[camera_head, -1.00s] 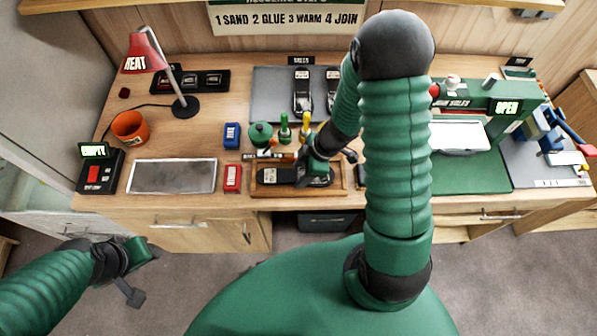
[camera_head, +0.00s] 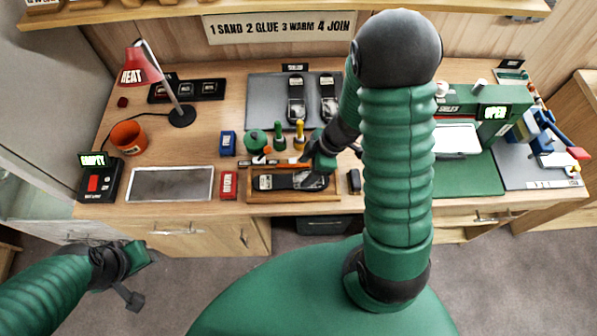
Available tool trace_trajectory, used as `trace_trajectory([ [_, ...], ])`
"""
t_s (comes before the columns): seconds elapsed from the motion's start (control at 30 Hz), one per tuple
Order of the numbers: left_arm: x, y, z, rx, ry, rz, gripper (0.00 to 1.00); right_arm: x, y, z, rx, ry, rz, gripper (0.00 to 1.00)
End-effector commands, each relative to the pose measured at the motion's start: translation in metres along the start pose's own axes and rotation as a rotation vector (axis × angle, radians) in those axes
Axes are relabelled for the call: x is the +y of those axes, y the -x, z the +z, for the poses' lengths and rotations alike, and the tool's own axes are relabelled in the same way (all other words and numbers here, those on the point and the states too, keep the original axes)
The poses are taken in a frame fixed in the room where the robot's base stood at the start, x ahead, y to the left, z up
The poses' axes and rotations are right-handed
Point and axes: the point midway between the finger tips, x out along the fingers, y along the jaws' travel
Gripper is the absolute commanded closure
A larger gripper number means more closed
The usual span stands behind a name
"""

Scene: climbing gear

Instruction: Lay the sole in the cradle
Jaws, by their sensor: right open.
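A dark, long piece with a pale label, which looks like the sole (camera_head: 267,182), lies lengthwise inside a shallow wooden tray that looks like the cradle (camera_head: 262,197), at the front middle of the bench. My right gripper (camera_head: 314,180) is open at the right end of the dark piece, close above it. The gripper and wrist partly hide that end, and I cannot tell whether the fingers touch it. My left gripper (camera_head: 138,276) is open and empty at the lower left, in front of the bench and away from the tray.
Two dark shoes (camera_head: 297,97) stand on a grey mat behind. Green and yellow bottles (camera_head: 279,133) stand just behind the tray. A red box (camera_head: 228,185) is left of it, a small dark block (camera_head: 354,181) right. A green machine marked OPEN (camera_head: 480,98) stands at the right.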

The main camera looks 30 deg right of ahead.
Motion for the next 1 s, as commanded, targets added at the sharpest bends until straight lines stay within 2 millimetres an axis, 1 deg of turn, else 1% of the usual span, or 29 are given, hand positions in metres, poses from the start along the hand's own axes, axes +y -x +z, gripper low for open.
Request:
trace_trajectory([
  [0.03, 0.000, 0.011, -0.003, 0.000, 0.000, 0.000, 0.64, 0.001, 0.020, -0.003, -0.001, 0.004, 0.004, 0.39],
  [0.1, 0.000, 0.017, -0.004, 0.000, 0.000, 0.000, 0.64, 0.001, 0.036, -0.003, -0.001, 0.002, 0.004, 0.39],
  [0.2, 0.000, 0.022, -0.005, 0.000, 0.000, 0.000, 0.64, 0.000, 0.052, -0.003, -0.001, 0.003, 0.002, 0.39],
  [0.3, 0.000, 0.024, -0.006, 0.000, 0.000, 0.000, 0.64, 0.000, 0.061, -0.003, 0.000, 0.001, 0.003, 0.39],
  [0.37, 0.000, 0.024, -0.006, 0.000, 0.000, 0.000, 0.64, 0.005, 0.063, -0.007, 0.005, -0.006, 0.027, 0.39],
  [0.47, 0.000, 0.023, -0.005, 0.000, 0.000, 0.000, 0.64, 0.030, 0.067, -0.028, 0.028, -0.055, 0.154, 0.39],
  [0.5, 0.000, 0.023, -0.005, 0.000, 0.000, 0.000, 0.64, 0.044, 0.071, -0.038, 0.036, -0.094, 0.231, 0.39],
  [0.57, 0.000, 0.023, -0.005, 0.000, 0.000, 0.000, 0.64, 0.063, 0.081, -0.052, 0.039, -0.174, 0.349, 0.39],
  [0.6, 0.000, 0.023, -0.005, 0.000, 0.000, 0.000, 0.64, 0.071, 0.088, -0.058, 0.032, -0.242, 0.418, 0.39],
  [0.67, 0.000, 0.023, -0.005, 0.000, 0.000, 0.000, 0.64, 0.073, 0.098, -0.062, 0.012, -0.356, 0.493, 0.39],
  [0.73, 0.000, 0.023, -0.005, 0.000, 0.000, 0.000, 0.64, 0.062, 0.105, -0.062, -0.023, -0.501, 0.533, 0.39],
  [0.77, 0.000, 0.023, -0.005, 0.000, 0.000, 0.000, 0.64, 0.053, 0.106, -0.062, -0.040, -0.565, 0.535, 0.39],
  [0.8, 0.000, 0.023, -0.005, 0.000, 0.000, 0.000, 0.64, 0.037, 0.106, -0.062, -0.062, -0.647, 0.522, 0.39],
  [0.87, 0.000, 0.023, -0.005, 0.000, 0.000, 0.000, 0.64, 0.011, 0.104, -0.064, -0.094, -0.756, 0.482, 0.39],
  [0.9, 0.000, 0.023, -0.005, 0.000, 0.000, 0.000, 0.64, -0.007, 0.102, -0.067, -0.111, -0.817, 0.446, 0.39],
  [1.0, 0.000, 0.023, -0.005, 0.000, 0.000, 0.000, 0.64, -0.043, 0.096, -0.075, -0.139, -0.920, 0.362, 0.39],
])
